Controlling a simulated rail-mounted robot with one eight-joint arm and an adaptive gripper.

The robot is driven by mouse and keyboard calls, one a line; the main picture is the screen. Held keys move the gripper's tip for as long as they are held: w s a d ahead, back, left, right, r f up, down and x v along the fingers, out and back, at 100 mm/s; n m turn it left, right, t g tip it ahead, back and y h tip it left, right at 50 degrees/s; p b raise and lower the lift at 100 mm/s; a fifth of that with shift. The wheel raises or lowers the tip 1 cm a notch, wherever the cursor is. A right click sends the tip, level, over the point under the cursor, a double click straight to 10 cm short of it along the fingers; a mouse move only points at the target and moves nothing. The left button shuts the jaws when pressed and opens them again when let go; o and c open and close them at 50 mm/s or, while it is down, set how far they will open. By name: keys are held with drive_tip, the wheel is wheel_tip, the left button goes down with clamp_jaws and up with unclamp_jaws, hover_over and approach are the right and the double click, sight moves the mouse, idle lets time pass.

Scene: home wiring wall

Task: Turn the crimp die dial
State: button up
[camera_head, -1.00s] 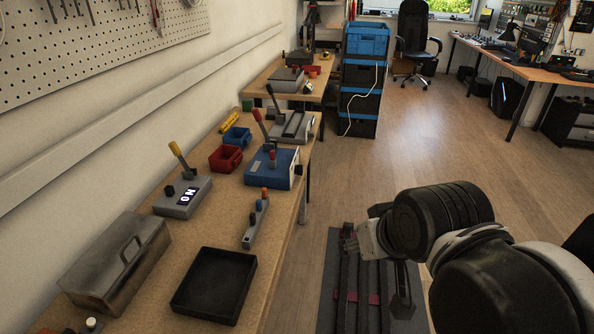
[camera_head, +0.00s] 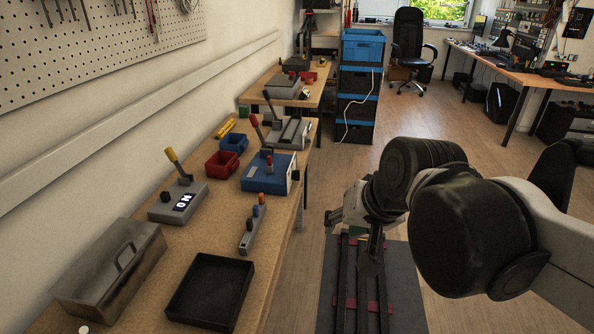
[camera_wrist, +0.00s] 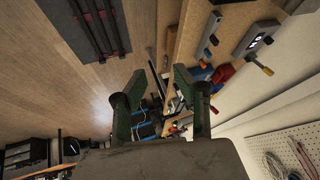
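No part is clearly marked as the crimp die dial, and I cannot tell which knob it is. A grey box (camera_head: 178,203) with a yellow-tipped lever, a lit display and a black knob (camera_head: 166,197) stands on the bench; it also shows in the wrist view (camera_wrist: 256,40). A blue machine (camera_head: 268,178) with a red-tipped lever sits farther along. A narrow grey strip (camera_head: 252,228) carries blue and orange knobs. My gripper (camera_wrist: 158,75) is open and empty in the wrist view, its green-padded fingers apart. It is off the bench's right side, over the floor, touching nothing.
A black tray (camera_head: 210,291) and metal toolbox (camera_head: 108,272) occupy the near bench. Red (camera_head: 222,164) and blue (camera_head: 234,142) bins stand by the wall. A dark rack with rails (camera_head: 398,290) lies below my arm. Stacked crates (camera_head: 357,105) stand beyond the bench.

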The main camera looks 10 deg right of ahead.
drive_tip(key=w+f+m+y+b, duration=0.1)
drive_tip(key=w+m+y+b, duration=0.2)
drive_tip(key=w, duration=0.6)
drive_tip(key=w+d+f+m+g+y, duration=0.1)
drive_tip(key=w+m+y, duration=0.1)
drive_tip(key=w+m, duration=0.5)
drive_tip(key=w+f+m+y+b, duration=0.1)
drive_tip(key=w+m+y+b, duration=0.15)
drive_tip(key=w, duration=0.75)
drive_tip(key=w+d+f+m+y+b, duration=0.1)
drive_tip(key=w+d+f+m+y, duration=0.3)
drive_tip(key=w+d+f, duration=0.45)
drive_tip(key=m+t+y+b, duration=0.2)
drive_tip(key=m+y, duration=0.1)
drive_tip(key=y, duration=0.1)
approach(296, 175)
drive_tip(key=b+x, duration=0.2)
drive_tip(key=x, duration=0.6)
drive_tip(key=shift+w+d+r, duration=0.2)
drive_tip(key=shift+w+r, duration=0.05)
clamp_jaws()
